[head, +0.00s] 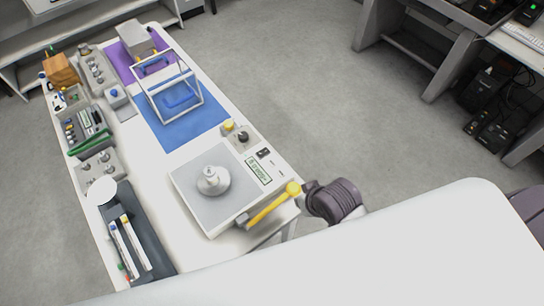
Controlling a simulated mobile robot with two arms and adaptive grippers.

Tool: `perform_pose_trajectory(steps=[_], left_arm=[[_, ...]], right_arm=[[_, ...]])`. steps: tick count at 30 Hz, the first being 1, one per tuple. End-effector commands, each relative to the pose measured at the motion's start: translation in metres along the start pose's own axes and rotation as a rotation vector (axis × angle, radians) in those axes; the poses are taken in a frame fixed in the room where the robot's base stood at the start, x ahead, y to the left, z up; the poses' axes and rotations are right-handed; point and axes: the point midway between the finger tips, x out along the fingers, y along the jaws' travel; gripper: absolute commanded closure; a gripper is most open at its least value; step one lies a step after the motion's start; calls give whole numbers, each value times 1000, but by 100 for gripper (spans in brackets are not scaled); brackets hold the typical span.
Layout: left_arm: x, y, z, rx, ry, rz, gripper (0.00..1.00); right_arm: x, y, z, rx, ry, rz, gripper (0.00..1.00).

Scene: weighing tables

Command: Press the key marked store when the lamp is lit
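A weighing scale (190,181) stands on the near part of the white table, with a metal weight (212,180) upright on its pan. Its display (259,170) shows dark characters too small to read. Small dark keys (264,153) lie beside the display; I cannot read which is marked store. A beige box behind the scale carries a yellow dome (228,125), possibly the lamp; I cannot tell whether it is lit. My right arm's dark wrist is right of the scale, with a yellow bar (270,204) reaching toward its front corner. The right fingers are not clear. My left gripper is out of view.
A white frame (175,86) stands on a blue mat (188,127), with a purple mat (120,64) beyond. Trays and instruments line the left edge, including a dark tray (151,242). Grey floor lies right of the table; a desk stands at far right.

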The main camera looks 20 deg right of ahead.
Motion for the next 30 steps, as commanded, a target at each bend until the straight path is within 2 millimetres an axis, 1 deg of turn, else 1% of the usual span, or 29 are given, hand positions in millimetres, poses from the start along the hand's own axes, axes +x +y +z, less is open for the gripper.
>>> perform_pose_trajectory(steps=[1, 2, 3, 4, 6, 9, 12, 15, 19, 30], left_arm=[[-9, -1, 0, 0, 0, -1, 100], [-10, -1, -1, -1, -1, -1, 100], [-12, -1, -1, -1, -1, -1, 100], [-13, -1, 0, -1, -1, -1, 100], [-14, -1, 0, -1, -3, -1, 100], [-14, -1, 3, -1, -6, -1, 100], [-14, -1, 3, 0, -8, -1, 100], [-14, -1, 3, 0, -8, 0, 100], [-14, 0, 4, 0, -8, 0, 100], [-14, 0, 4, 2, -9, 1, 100]], right_arm=[[-14, -8, -28, 16, 53, -23, 100], [-16, -13, -41, 34, 80, -40, 100], [-17, -20, -60, 63, 118, -69, 100], [-16, -24, -74, 88, 144, -91, 100], [-8, -31, -102, 156, 191, -142, 100], [7, -30, -132, 255, 231, -197, 100], [19, -21, -155, 344, 256, -233, 100], [27, -11, -169, 411, 270, -255, 100], [31, -4, -178, 458, 276, -269, 100], [32, -4, -179, 466, 277, -272, 100]])
